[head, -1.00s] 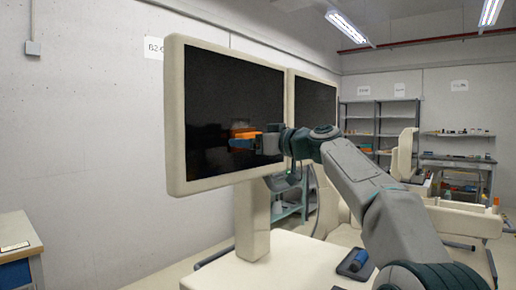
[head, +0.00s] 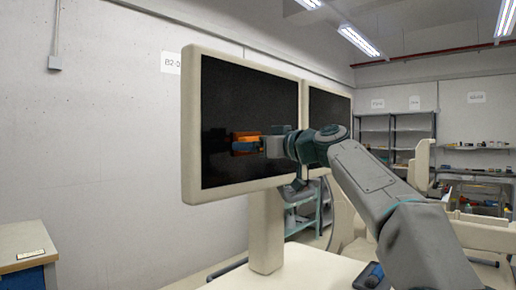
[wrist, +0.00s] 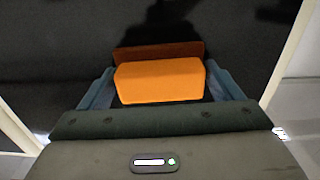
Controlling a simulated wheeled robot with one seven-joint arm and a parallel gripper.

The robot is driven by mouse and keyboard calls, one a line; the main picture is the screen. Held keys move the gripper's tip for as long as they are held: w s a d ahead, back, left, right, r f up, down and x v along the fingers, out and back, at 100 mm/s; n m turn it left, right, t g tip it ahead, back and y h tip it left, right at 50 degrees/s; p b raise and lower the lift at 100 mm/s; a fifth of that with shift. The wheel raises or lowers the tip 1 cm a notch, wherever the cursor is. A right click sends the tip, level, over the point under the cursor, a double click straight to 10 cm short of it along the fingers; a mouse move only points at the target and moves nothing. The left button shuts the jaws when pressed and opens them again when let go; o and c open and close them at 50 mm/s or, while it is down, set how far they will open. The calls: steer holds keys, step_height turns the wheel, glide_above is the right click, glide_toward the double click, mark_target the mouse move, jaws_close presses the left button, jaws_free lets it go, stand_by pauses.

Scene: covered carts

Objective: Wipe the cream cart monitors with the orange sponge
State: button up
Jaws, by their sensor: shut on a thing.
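Two cream cart monitors with black screens stand side by side: the near monitor (head: 245,90) in front and the far monitor (head: 326,106) behind it to the right. My arm hides part of the lower right.
The monitor's cream post (head: 265,232) rises from the cream cart top (head: 300,268). A dark blue object (head: 374,275) lies on the cart beside my arm. A wooden-topped desk (head: 22,243) stands at left. Shelves (head: 398,133) stand at the back right.

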steer(key=w+d+p, duration=0.7)
steer(key=w+d, duration=0.1)
steer(key=w, duration=0.2)
steer(key=shift+w+d+p, duration=0.2)
steer(key=shift+w+p, duration=0.1)
steer(key=shift+w, duration=0.1)
stand_by(1.0)
steer(key=b+v, duration=0.4)
steer(key=v, duration=0.2)
stand_by(0.3)
steer(key=shift+s+d, duration=0.1)
